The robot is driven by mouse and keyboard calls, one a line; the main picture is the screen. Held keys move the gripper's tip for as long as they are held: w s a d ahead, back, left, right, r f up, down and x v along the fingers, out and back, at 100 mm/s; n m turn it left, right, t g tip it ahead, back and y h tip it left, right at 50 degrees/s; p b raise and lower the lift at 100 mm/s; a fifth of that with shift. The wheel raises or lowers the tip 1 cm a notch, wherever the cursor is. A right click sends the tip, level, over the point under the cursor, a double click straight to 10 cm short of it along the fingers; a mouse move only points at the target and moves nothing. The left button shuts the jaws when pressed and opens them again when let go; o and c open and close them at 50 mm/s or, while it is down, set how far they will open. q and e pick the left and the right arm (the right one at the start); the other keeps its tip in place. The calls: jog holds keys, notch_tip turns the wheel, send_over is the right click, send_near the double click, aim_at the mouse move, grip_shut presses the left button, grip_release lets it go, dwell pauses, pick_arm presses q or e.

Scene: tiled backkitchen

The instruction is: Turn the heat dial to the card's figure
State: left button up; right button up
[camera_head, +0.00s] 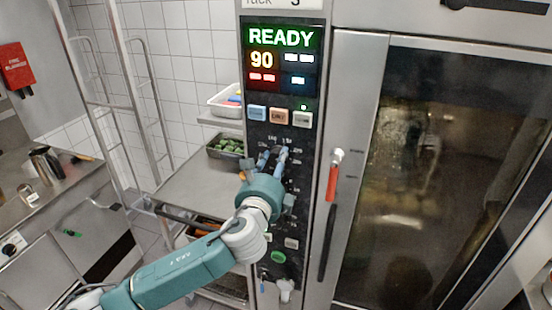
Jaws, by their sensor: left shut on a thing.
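The heat dial is mostly hidden behind my left gripper (273,158); parts of its printed scale show around the fingers, too small to read surely. My left gripper is at the dial on the oven's black control panel (313,130), its fingers shut on the dial. The display (282,55) above shows READY in green and 90 in yellow. A white card (285,4) at the top edge is cut off; its lower line seems to read "rack 3". No heat figure is readable on it. My right gripper is not in view.
Three buttons (278,116) sit between display and dial, and a green button (278,257) sits below. The oven door's red-gripped handle (332,180) is close on the right. A steel trolley with a tray of greens (228,146) stands left of the panel.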

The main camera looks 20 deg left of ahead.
pick_arm(q)
jog(key=m, duration=0.3)
jog(key=r+m, duration=0.1)
jog(key=m, duration=0.1)
jog(key=shift+w+a+m+t, duration=0.1)
jog(key=shift+a+m+t, duration=0.2)
jog(key=shift+t, duration=0.1)
jog(key=shift+m, duration=2.4)
jog(key=shift+t, duration=0.3)
jog(key=o, duration=1.1)
jog(key=shift+d, duration=0.1)
jog(key=shift+o, duration=0.3)
jog(key=shift+w+d+f, duration=0.1)
jog(key=shift+w+f, duration=0.1)
jog(key=shift+f, duration=0.2)
jog(key=shift+s+f+h, duration=0.1)
jog(key=shift+s+h, duration=0.1)
jog(key=shift+h, duration=0.1)
jog(key=s, duration=1.1)
jog(key=shift+s+d+f, duration=0.25)
jog(key=shift+f, duration=0.15)
